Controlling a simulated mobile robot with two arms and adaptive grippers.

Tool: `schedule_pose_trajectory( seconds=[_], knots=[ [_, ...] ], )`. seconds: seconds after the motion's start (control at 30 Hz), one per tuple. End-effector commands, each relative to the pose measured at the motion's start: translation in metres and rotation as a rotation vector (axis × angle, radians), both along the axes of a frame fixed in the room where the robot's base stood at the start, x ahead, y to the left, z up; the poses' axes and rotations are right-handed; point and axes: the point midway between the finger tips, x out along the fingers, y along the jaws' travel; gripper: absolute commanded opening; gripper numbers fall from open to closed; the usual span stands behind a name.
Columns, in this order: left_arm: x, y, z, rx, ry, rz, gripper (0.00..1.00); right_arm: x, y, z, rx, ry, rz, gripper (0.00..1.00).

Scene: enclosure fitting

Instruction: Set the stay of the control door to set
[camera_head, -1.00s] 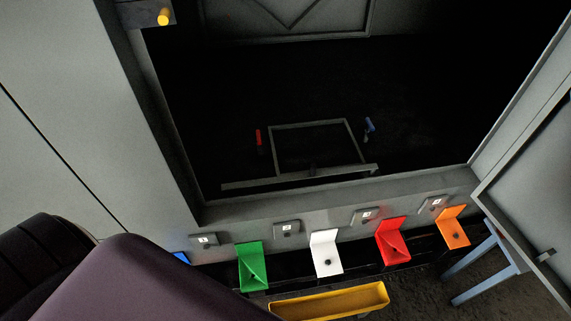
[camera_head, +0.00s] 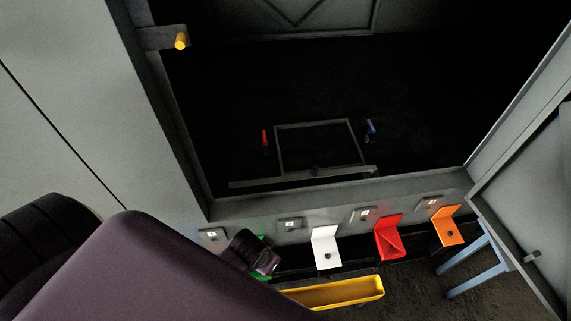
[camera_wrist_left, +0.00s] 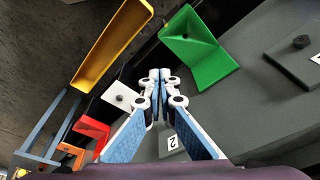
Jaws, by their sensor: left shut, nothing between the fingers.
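The control door (camera_head: 545,225) seems to be the grey door standing open at the right in the head view. A small grey fitting (camera_head: 531,257) sits on it. I cannot tell which part is its stay. A yellow knob (camera_head: 180,41) on a dark bracket (camera_head: 158,38) is at the enclosure's upper left corner. My left gripper (camera_head: 268,263) is over the green holder (camera_head: 262,243), hiding most of it. In the left wrist view my left gripper (camera_wrist_left: 160,75) is shut and empty beside the green holder (camera_wrist_left: 198,50). My right gripper is not in view.
White (camera_head: 326,247), red (camera_head: 389,238) and orange (camera_head: 446,226) holders line the enclosure's front, below small numbered plates (camera_head: 363,215). A yellow tray (camera_head: 335,292) lies before them. A light-blue stand (camera_head: 475,265) is by the door. The enclosure (camera_head: 330,188) is dark inside.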

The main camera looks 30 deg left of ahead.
Motion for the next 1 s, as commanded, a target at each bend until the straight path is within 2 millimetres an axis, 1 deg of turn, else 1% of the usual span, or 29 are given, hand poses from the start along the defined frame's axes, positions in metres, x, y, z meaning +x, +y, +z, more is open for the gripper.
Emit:
schedule_pose_trajectory(
  seconds=[0.03,0.1,0.17,0.2,0.27,0.3,0.37,0.5,0.6,0.7,0.8,1.0],
  knots=[
    [0.026,0.002,0.035,-0.001,-0.027,0.031,0.0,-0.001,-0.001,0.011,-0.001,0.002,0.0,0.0],
    [0.052,0.006,0.064,-0.004,-0.035,0.091,0.0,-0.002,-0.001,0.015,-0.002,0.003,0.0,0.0],
    [0.071,0.011,0.081,-0.003,-0.039,0.141,0.0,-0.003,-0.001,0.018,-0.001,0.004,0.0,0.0],
    [0.085,0.014,0.091,-0.002,-0.043,0.175,0.0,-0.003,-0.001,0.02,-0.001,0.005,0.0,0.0],
    [0.105,0.019,0.106,-0.003,-0.048,0.23,0.0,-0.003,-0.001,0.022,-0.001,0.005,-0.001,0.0],
    [0.119,0.023,0.115,-0.002,-0.052,0.268,0.0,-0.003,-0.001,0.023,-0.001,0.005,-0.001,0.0],
    [0.141,0.03,0.128,0.0,-0.058,0.33,0.0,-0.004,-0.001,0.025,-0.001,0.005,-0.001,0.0],
    [0.195,0.051,0.159,0.007,-0.077,0.491,0.0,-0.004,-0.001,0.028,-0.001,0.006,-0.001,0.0],
    [0.226,0.065,0.18,0.008,-0.087,0.599,0.0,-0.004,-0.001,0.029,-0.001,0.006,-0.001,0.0],
    [0.246,0.076,0.197,0.008,-0.098,0.677,0.0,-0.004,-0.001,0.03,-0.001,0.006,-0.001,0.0],
    [0.256,0.082,0.207,0.008,-0.103,0.723,0.0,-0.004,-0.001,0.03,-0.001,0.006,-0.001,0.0],
    [0.259,0.084,0.21,0.008,-0.104,0.742,0.0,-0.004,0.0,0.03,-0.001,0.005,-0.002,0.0]
  ],
)
